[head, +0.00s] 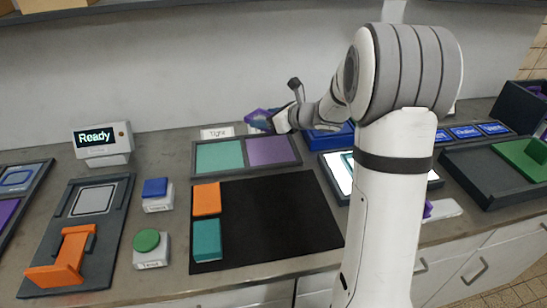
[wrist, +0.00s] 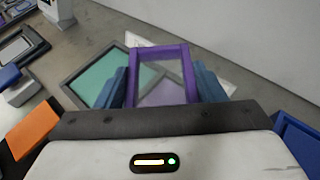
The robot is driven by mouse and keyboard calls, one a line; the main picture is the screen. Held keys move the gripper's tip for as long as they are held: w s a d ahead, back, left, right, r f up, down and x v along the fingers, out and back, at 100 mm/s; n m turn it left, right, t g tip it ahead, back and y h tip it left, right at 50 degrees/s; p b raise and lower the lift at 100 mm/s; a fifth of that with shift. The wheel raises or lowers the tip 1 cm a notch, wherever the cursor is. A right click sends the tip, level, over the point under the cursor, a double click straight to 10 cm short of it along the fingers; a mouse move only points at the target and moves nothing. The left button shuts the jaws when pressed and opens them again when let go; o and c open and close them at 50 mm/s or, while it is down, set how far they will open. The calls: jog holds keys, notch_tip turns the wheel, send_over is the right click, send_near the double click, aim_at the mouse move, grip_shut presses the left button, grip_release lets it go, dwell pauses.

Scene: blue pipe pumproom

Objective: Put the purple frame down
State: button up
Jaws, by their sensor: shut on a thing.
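My gripper (head: 273,117) is shut on the purple frame (head: 257,120), above the back of the counter. In the wrist view the frame (wrist: 187,72) is an open rectangle between my two blue fingers (wrist: 165,87). A dark two-part tray (head: 247,172) lies below, with a teal panel (head: 219,156) on the left and a purple panel (head: 269,150) on the right. In the wrist view the frame overlaps the tray's right part. I cannot tell its exact height. My gripper hides part of the frame in the head view.
A black mat (head: 275,215) lies in front of the tray, with an orange block (head: 206,199) and a teal block (head: 206,240) at its left edge. A "Tight" label (head: 217,132) stands behind the tray. A blue button (head: 155,188) and a green button (head: 146,241) stand left.

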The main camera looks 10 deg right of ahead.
aim_at(270, 150)
jog(key=shift+w+d+f, duration=0.1)
jog(key=shift+w+d, duration=0.1)
jog(key=shift+d, duration=0.1)
jog(key=shift+d+f+n+g+y+b, duration=0.15)
jog(key=shift+n+g+y+b, duration=0.15)
jog(key=shift+b, duration=0.05)
notch_tip(270, 150, down, 9)
jog(key=shift+f, duration=0.2)
jog(key=shift+f+b, duration=0.2)
jog(key=shift+b, duration=0.25)
jog(key=o, duration=1.1)
jog(key=shift+r+p, duration=0.2)
jog(key=shift+p, duration=0.1)
